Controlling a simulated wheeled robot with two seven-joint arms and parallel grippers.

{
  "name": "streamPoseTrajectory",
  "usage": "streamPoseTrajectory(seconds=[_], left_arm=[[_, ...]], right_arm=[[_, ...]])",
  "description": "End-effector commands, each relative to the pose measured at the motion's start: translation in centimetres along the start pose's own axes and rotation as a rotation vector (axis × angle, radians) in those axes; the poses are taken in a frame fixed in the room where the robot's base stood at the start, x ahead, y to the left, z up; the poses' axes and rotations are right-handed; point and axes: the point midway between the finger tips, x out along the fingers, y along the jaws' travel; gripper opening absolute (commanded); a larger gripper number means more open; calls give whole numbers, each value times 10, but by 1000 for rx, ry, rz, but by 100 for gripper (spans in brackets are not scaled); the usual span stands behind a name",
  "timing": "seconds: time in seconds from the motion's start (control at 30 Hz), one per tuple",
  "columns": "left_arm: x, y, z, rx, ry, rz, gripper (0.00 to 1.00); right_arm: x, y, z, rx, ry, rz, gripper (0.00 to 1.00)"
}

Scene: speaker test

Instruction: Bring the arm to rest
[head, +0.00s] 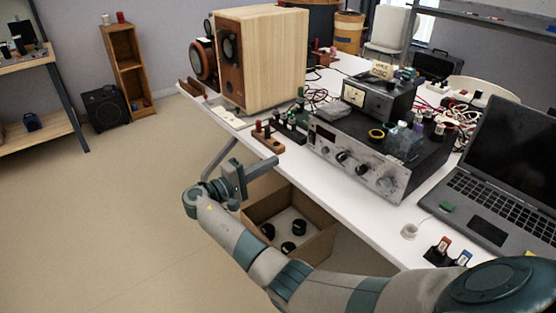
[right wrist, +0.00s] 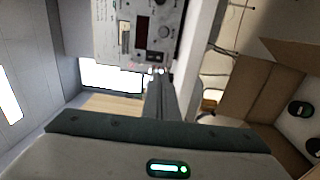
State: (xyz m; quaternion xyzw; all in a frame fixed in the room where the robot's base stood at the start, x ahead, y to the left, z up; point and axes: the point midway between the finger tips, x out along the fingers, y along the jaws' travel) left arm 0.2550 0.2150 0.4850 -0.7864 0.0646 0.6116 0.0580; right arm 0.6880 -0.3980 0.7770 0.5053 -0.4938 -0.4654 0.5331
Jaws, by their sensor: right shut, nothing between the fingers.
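My right arm (head: 240,240) comes in from the lower right of the head view and reaches left along the front of the white table (head: 385,238). My right gripper (head: 238,178) is at the table's left front edge, outside the tabletop and beside the open cardboard box. In the right wrist view the fingers (right wrist: 160,97) are together and hold nothing. My left gripper is in neither view.
The cardboard box (head: 318,243) holds black round parts. On the table are a wooden speaker (head: 270,60), a silver amplifier (head: 355,167), a meter box (head: 375,98), a laptop (head: 480,190) and loose cables. The floor (head: 100,220) at left is clear.

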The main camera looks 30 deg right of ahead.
Motion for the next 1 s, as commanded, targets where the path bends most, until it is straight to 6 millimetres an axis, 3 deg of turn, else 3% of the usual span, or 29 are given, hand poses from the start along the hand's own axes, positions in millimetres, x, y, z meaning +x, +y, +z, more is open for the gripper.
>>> streamPoseTrajectory(seconds=[0.77,0.87,1.0], left_arm=[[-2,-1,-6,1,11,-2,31],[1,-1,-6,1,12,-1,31],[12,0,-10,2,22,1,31]], right_arm=[[-7,-3,0,-5,6,-5,0],[-7,-15,0,-21,30,-25,0],[-8,-55,1,-69,106,-96,0]])
